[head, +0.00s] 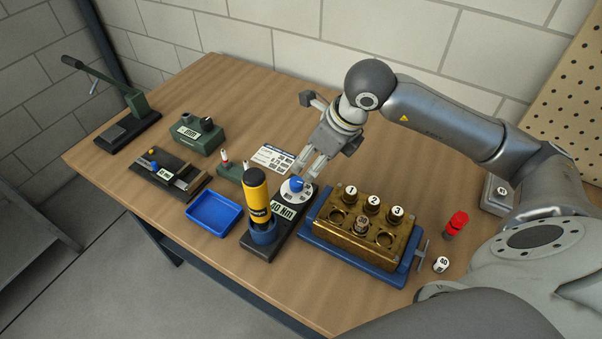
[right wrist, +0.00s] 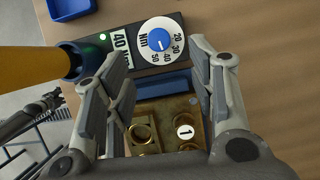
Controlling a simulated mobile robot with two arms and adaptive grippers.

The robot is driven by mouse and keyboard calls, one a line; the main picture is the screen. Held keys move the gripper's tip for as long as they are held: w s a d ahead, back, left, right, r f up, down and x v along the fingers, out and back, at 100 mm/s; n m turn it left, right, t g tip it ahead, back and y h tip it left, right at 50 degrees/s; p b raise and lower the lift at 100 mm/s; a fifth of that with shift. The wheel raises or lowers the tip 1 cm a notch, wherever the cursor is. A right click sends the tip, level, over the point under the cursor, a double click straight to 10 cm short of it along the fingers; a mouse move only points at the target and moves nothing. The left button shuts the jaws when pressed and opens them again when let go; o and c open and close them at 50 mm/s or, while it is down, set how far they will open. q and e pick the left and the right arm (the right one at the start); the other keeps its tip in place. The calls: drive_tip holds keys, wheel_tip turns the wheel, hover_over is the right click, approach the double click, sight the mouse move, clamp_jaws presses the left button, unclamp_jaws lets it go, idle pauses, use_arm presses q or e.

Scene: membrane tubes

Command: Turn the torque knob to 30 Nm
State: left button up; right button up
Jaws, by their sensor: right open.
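The torque knob (head: 297,184) is blue on a round white dial. In the right wrist view the knob (right wrist: 161,39) shows a white pointer mark beside the numbers 20 to 50. The display (right wrist: 121,50) on its dark base reads 40 Nm; it also shows in the head view (head: 284,210). My right gripper (head: 310,167) is open and empty just above and behind the knob. In the right wrist view its fingers (right wrist: 159,50) stand either side of the dial, apart from it. My left gripper does not show in the head view.
A yellow tool (head: 256,190) stands upright in a blue holder beside the knob. A brass block (head: 327,222) with numbered caps is close on the right. A blue tray (head: 213,213) lies at left, and a red part (head: 457,222) at right. The table behind the knob is partly clear.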

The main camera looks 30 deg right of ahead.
sight(297, 181)
drive_tip(key=p+x, duration=0.2)
drive_tip(key=x, duration=0.8)
drive_tip(key=shift+s, duration=0.1)
drive_tip(key=c, duration=1)
drive_tip(key=shift+f+n+b, duration=0.15)
drive_tip(key=shift+n+b, duration=0.25)
drive_tip(key=shift+b, duration=0.3)
drive_tip(key=n+g+y+b, duration=0.1)
drive_tip(key=n+b, duration=0.2)
drive_tip(key=b, duration=0.1)
drive_tip(key=shift+f+b, duration=0.1)
drive_tip(key=shift+b, duration=0.3)
drive_tip(key=shift+r+n+g+y+b, duration=0.1)
drive_tip(key=shift+n+g+y+b, duration=0.2)
drive_tip(key=shift+n+b, duration=0.65)
drive_tip(key=shift+r+n+g+y+b, duration=0.1)
drive_tip(key=shift+n+g+y+b, duration=0.15)
drive_tip(key=shift+n+b, duration=0.65)
drive_tip(key=shift+n, duration=0.25)
drive_tip(key=shift+r, duration=0.1)
drive_tip(key=o, duration=1)
